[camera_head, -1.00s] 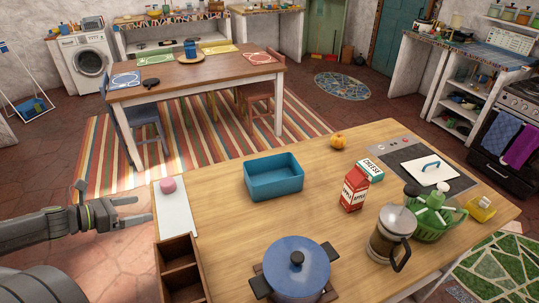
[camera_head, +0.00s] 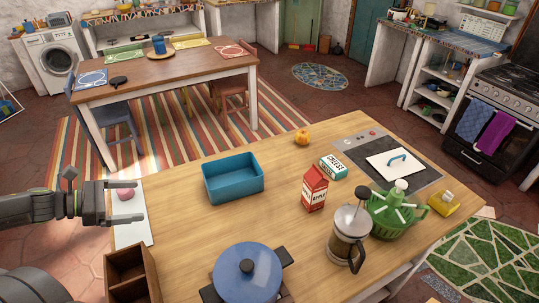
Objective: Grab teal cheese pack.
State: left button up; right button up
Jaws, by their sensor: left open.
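The teal and white cheese pack (camera_head: 333,167) lies on the wooden counter, between the red apple carton and the cooktop. Its label reads CHEESE. My left gripper (camera_head: 139,203) is open and empty at the counter's left edge, by the white board. It is far to the left of the cheese pack. My right gripper does not show.
A red apple carton (camera_head: 314,189) stands just in front of the pack. A blue bin (camera_head: 233,179), an orange fruit (camera_head: 302,137), a French press (camera_head: 348,232), a green basket (camera_head: 394,214) and a blue pot (camera_head: 247,269) share the counter.

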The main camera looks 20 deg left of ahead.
aim_at(332, 167)
jog(key=i+l, duration=1.3)
jog(key=l, duration=0.2)
